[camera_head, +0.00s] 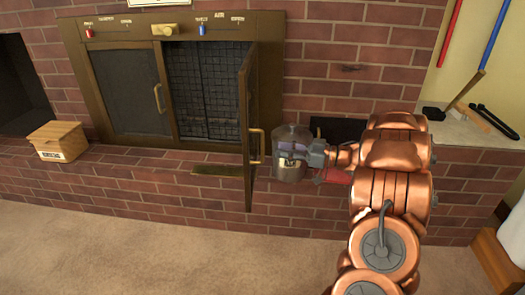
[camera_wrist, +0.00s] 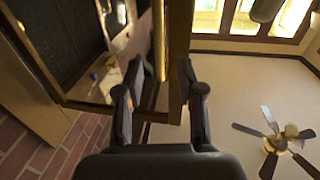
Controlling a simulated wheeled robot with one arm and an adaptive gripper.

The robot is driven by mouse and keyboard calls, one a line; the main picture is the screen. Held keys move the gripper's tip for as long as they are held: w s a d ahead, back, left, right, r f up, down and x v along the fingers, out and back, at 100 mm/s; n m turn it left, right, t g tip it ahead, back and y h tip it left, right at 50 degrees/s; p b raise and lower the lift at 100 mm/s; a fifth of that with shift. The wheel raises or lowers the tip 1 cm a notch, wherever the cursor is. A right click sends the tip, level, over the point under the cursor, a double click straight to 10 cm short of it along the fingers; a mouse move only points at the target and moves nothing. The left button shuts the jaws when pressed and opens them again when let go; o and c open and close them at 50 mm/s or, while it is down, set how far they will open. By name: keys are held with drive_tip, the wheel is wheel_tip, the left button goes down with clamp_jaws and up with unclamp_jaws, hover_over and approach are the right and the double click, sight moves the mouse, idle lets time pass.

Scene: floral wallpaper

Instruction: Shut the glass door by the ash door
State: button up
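The right glass door (camera_head: 248,125) of the brass-framed fireplace stands swung out toward the room, seen nearly edge-on, with a brass handle (camera_head: 256,146). The left glass door (camera_head: 128,92) is shut. My gripper (camera_head: 284,157) is just right of the open door, close to its handle side; contact cannot be told. In the wrist view my gripper (camera_wrist: 160,108) has its fingers apart, with the brass door edge (camera_wrist: 177,60) beyond and between them. A dark opening (camera_head: 335,128) shows low in the brick behind my arm; I cannot tell whether it is the ash door.
A grey metal pot (camera_head: 291,172) stands on the hearth around where my gripper is. A flat brass plate (camera_head: 222,171) lies on the hearth below the opening. A wooden box (camera_head: 57,141) sits at left. The carpet (camera_head: 130,245) in front is clear.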

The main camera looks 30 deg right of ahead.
sight(262, 162)
drive_tip(key=shift+b+x, duration=0.95)
drive_tip(key=shift+x, duration=2.55)
drive_tip(key=shift+c, duration=0.2)
clamp_jaws()
